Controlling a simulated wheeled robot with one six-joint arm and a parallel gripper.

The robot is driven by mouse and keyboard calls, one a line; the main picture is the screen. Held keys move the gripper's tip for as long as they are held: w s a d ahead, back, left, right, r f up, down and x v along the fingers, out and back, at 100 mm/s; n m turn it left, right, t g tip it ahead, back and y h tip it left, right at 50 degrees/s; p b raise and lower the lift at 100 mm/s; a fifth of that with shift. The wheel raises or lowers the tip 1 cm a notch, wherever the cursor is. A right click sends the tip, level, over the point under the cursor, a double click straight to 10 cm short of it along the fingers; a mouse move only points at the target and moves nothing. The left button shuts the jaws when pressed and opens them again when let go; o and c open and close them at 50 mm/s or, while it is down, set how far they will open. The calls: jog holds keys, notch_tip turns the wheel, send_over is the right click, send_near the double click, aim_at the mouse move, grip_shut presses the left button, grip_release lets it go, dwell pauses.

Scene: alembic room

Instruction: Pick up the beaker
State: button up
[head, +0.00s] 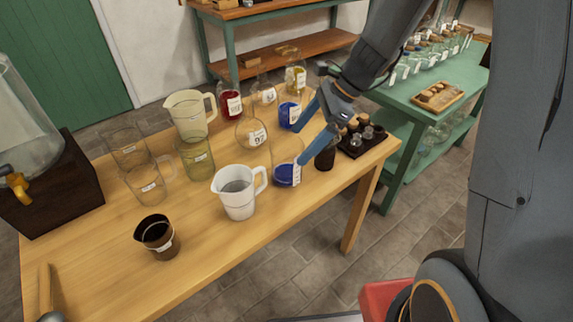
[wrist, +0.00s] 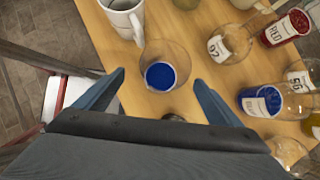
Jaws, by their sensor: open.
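A clear glass beaker with blue liquid (head: 287,174) and a white label stands upright near the table's right front edge. In the wrist view the beaker (wrist: 165,52) lies straight ahead, just beyond and between my fingertips. My gripper (head: 298,147) is open and empty, its blue fingers slanting down to the left. One fingertip overlaps the beaker's upper right side in the head view; I cannot tell whether they touch. The wrist view shows both fingers of the gripper (wrist: 159,79) spread on either side of the beaker.
A white jug (head: 238,196) stands close left of the beaker. A round flask (head: 250,135) and a blue-filled flask (head: 289,113) stand behind. A dark bottle (head: 325,156) and a dark tray (head: 372,142) are to the right. The table's front is clear beside the brown cup (head: 157,238).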

aim_at(298, 147)
jog(key=shift+w+f, duration=0.1)
jog(key=shift+f, duration=0.4)
jog(key=shift+x, duration=1.35)
jog(key=shift+w+p+x, duration=0.1)
jog(key=shift+p+x, duration=0.2)
jog(key=shift+x, duration=1)
jog(key=shift+w+p+x, duration=0.15)
jog(key=shift+p+x, duration=0.1)
jog(key=shift+x, duration=1.05)
jog(key=c, duration=1.3)
